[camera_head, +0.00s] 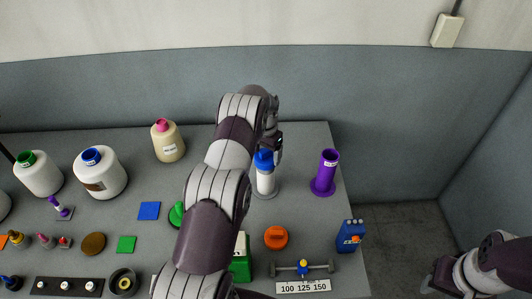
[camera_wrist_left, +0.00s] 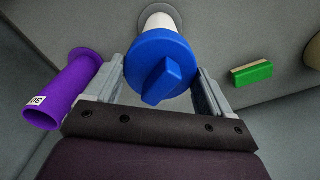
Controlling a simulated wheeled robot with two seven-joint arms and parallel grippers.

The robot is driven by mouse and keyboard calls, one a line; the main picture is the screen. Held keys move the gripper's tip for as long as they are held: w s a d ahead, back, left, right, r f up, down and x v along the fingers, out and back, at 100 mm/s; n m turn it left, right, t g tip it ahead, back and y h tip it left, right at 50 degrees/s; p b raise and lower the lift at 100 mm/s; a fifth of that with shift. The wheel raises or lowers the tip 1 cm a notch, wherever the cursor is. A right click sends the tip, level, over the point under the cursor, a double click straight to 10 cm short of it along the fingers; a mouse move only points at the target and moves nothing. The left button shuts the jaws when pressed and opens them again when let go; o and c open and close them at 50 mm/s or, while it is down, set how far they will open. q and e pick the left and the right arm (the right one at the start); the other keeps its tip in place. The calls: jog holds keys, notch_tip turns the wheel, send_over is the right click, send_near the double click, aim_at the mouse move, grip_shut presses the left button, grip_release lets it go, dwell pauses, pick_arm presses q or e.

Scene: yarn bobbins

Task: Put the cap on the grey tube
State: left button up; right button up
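The light grey tube (camera_head: 265,183) stands upright on the table, with its flat base on the surface. The blue cap (camera_head: 264,159) sits at its top end, roughly in line with it. In the left wrist view the blue cap (camera_wrist_left: 160,66) shows its raised knob toward the camera, with the pale tube (camera_wrist_left: 160,20) behind it. The cap hides the joint there. My left gripper (camera_head: 278,148) is close behind the cap. Its fingers stand wide apart on either side of the cap, not closed on the knob. My right gripper (camera_head: 438,280) is at the lower right, cut by the edge.
A purple tube (camera_head: 326,173) stands right of the grey tube. An orange cap (camera_head: 276,237), a blue box (camera_head: 350,236) and a small dumbbell-like bar (camera_head: 304,268) lie nearer. Large bobbins (camera_head: 100,173) stand at the left. My left arm hides part of the middle table.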

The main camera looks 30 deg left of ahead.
pick_arm(q)
jog(key=shift+o, duration=1.3)
jog(key=shift+r, duration=0.1)
jog(key=shift+r, duration=0.2)
notch_tip(320, 180, up, 5)
jog(key=shift+r+b, duration=0.15)
jog(key=shift+b, duration=0.3)
notch_tip(320, 180, up, 7)
jog(key=p, duration=0.7)
